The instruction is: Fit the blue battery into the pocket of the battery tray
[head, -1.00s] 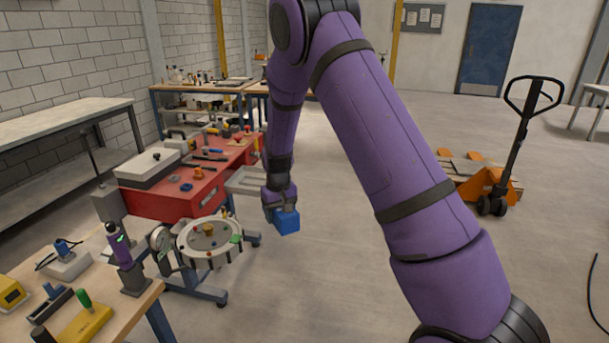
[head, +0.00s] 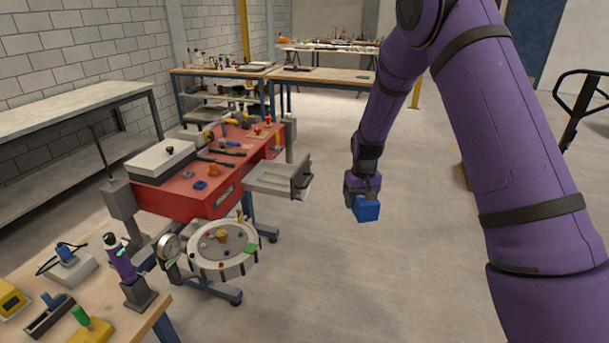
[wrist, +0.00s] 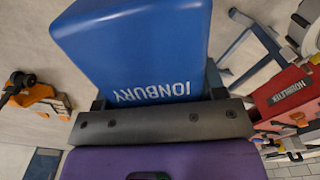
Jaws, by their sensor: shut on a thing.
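The blue battery (head: 366,209) is a boxy block held below my gripper (head: 362,191), in the air over open floor. In the wrist view the battery (wrist: 150,50) fills the top middle, with IONBURY lettering on its face. My gripper is shut on it, a finger at either side. A pale grey tray (head: 265,181) sticks out from the right side of the red cart; it looks like the battery tray. My gripper is to its right, apart from it. Its pocket cannot be made out.
The red cart (head: 185,200) carries a grey case and several tools. A round sandbed (head: 197,262) with small items stands in front. A wooden bench (head: 140,325) with devices is at lower left. An orange pallet jack (wrist: 45,95) shows in the wrist view. Floor right of the tray is clear.

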